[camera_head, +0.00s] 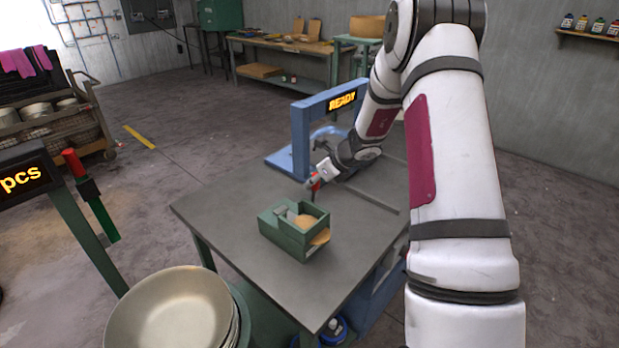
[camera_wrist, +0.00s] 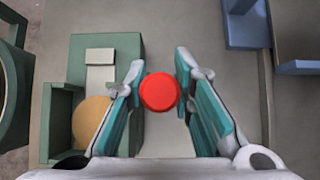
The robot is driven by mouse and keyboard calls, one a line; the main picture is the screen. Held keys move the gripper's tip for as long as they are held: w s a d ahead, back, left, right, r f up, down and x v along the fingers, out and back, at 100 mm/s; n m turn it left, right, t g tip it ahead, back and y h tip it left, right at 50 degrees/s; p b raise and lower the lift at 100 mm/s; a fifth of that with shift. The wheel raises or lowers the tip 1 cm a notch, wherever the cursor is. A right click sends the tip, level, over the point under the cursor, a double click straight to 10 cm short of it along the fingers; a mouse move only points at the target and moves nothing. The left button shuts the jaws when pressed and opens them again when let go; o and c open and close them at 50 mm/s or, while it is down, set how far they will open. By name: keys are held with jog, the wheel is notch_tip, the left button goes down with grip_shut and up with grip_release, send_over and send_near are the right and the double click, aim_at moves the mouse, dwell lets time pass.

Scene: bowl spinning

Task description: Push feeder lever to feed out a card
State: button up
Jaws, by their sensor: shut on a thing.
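The green feeder box (camera_head: 284,236) stands on the grey table. It also shows in the wrist view (camera_wrist: 125,60), on the left. A tan round card (camera_head: 305,221) lies in it, also visible in the wrist view (camera_wrist: 90,122), and a tan piece (camera_head: 321,237) sticks out at its lower right side. A pale grey slider bar (camera_wrist: 99,75) lies at the card's edge. My gripper (camera_head: 316,182) is just behind the feeder, its fingers closed on a red round knob (camera_wrist: 159,92). Whether the knob joins the feeder cannot be seen.
A blue frame with a lit "READY" sign (camera_head: 300,140) stands at the table's far side. A stack of metal bowls (camera_head: 170,310) is at the front left. A green post with a red-topped handle (camera_head: 73,162) stands left. The table's left part is clear.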

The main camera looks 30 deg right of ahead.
jog(key=shift+s+d+f, duration=0.2)
jog(key=shift+s+d, duration=0.05)
jog(key=shift+s, duration=0.5)
jog(key=shift+s+d+f, duration=0.2)
jog(key=shift+s+d, duration=0.05)
jog(key=shift+s, duration=0.45)
jog(key=o, duration=2.3)
jog(key=shift+r, duration=0.1)
jog(key=p+v, duration=0.5)
jog(key=v, duration=0.5)
